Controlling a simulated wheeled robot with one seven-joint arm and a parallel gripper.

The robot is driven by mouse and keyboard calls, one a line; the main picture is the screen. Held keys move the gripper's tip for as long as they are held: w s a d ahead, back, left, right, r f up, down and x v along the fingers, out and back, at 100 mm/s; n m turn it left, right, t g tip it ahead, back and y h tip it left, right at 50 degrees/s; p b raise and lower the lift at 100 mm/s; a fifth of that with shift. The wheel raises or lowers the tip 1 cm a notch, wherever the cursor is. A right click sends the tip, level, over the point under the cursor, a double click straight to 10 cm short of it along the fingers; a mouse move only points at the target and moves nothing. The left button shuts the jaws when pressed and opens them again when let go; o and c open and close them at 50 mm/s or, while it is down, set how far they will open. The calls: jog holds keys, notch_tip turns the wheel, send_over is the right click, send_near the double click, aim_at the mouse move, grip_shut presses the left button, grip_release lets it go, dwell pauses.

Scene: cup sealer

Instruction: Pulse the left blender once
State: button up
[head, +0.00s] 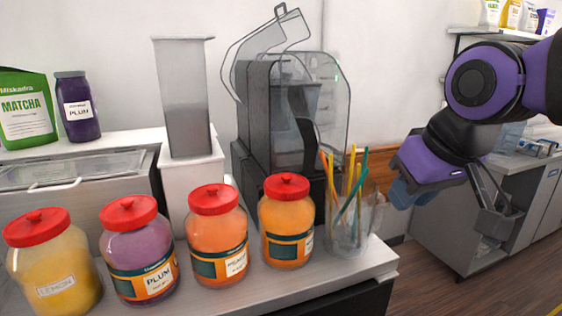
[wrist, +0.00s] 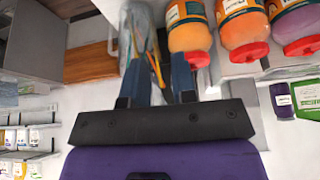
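One blender (head: 285,115) shows in the head view, behind the jars. It is a dark base with a jug inside a clear smoky cover, and the upper hood stands raised. I cannot tell whether this is the left blender, and I cannot make out a pulse button. My gripper (head: 402,192) hangs to the right of the blender and the straw cup, apart from both. In the wrist view its two blue fingers (wrist: 158,62) are spread with nothing held between them. The blender is not clearly visible in the wrist view.
A clear cup of coloured straws (head: 350,220) stands at the counter's right end, in front of the blender. Several red-lidded jars (head: 216,235) line the counter front. A tall grey-white dispenser (head: 186,100) stands left of the blender. Open floor lies at right, before another counter (head: 545,195).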

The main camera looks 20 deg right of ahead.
grip_shut()
dwell(1.6)
